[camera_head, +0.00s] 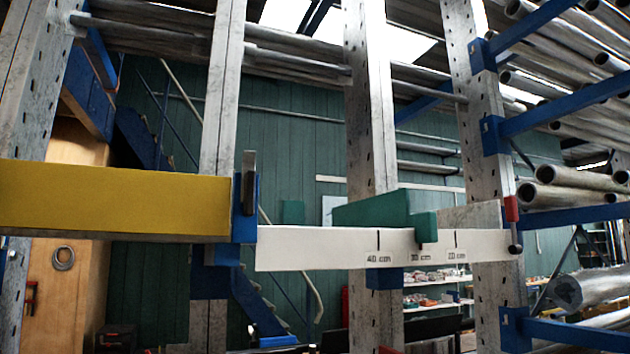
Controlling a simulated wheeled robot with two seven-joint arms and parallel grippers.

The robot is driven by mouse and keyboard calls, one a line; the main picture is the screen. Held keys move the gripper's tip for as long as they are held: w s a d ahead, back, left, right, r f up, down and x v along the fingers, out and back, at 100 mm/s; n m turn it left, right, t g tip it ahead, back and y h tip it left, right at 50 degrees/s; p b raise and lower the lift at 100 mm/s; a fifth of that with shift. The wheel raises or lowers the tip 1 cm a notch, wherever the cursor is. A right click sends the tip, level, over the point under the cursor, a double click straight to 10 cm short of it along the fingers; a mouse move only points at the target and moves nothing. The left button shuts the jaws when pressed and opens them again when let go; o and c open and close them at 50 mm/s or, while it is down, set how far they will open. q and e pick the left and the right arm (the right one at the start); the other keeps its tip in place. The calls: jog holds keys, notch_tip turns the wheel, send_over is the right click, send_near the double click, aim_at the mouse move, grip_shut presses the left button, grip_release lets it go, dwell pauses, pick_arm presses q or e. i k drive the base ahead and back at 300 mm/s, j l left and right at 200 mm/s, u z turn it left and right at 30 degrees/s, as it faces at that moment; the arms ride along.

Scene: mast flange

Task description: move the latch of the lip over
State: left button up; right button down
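A white bar (300,249) with printed marks, "40 cm" and "20 cm" among them, runs level across the middle. A green block (372,211) sits on its upper edge, and a green tab (426,227) hangs over the bar's front face. At the bar's right end is a small red piece (511,208) with a dark rod and round knob (515,248) below it. A grey upright lever (249,182) stands at a blue bracket (244,228) by the bar's left end. I cannot tell which part is the latch. Neither gripper shows.
A yellow beam (115,198) ends at the blue bracket on the left. Perforated grey posts (371,110) stand behind the bar. Blue rack arms (570,216) carrying metal pipes (568,196) reach in at the right. The space in front of the bar looks clear.

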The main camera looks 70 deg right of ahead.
aim_at(247, 196)
jog(key=z, duration=1.95)
